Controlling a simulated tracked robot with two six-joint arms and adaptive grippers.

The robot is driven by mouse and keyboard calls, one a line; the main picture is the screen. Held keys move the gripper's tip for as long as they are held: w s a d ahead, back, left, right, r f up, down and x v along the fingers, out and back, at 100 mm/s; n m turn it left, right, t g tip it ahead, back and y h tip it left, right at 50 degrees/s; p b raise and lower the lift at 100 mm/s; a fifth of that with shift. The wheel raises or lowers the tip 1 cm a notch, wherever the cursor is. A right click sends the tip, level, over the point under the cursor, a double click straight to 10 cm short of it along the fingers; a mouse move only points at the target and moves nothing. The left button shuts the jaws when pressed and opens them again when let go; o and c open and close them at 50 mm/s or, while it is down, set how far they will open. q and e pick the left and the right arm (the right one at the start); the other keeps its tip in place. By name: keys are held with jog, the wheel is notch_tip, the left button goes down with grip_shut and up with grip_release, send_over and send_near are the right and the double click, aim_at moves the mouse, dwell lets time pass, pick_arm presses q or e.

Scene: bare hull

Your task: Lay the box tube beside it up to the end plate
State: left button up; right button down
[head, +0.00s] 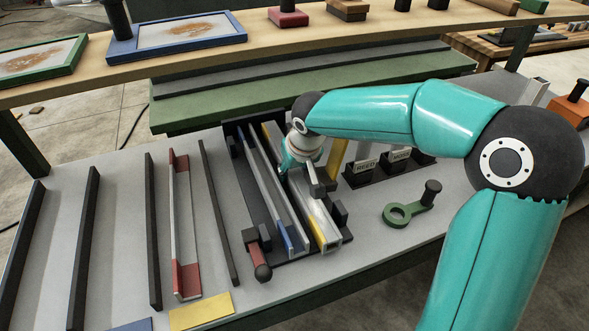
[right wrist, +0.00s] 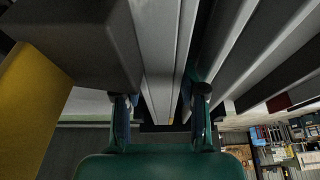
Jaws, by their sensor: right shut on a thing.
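In the head view a dark fixture (head: 293,246) lies mid-bench. A grey box tube with blue marking (head: 268,185) lies lengthwise in it. A grey box tube with yellow marking (head: 317,218) lies to its right, about parallel. My right gripper (head: 302,172) is over the far part of the yellow-marked tube and shut on it. In the right wrist view a grey tube (right wrist: 157,45) runs between the two fingers (right wrist: 161,112). The fixture's far end is partly hidden by my arm. I cannot tell which part is the end plate or whether the tubes touch. My left gripper is out of view.
A raised shelf (head: 270,50) spans the back.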

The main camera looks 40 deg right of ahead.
aim_at(300, 179)
jog(key=shift+w+d, duration=0.15)
jog(key=shift+w, duration=0.65)
dwell(0.5)
jog(key=c, duration=0.6)
grip_release()
jog(key=shift+s+r, duration=0.1)
jog(key=v, duration=1.1)
jog(key=shift+s+r, duration=0.2)
jog(key=shift+r, duration=0.15)
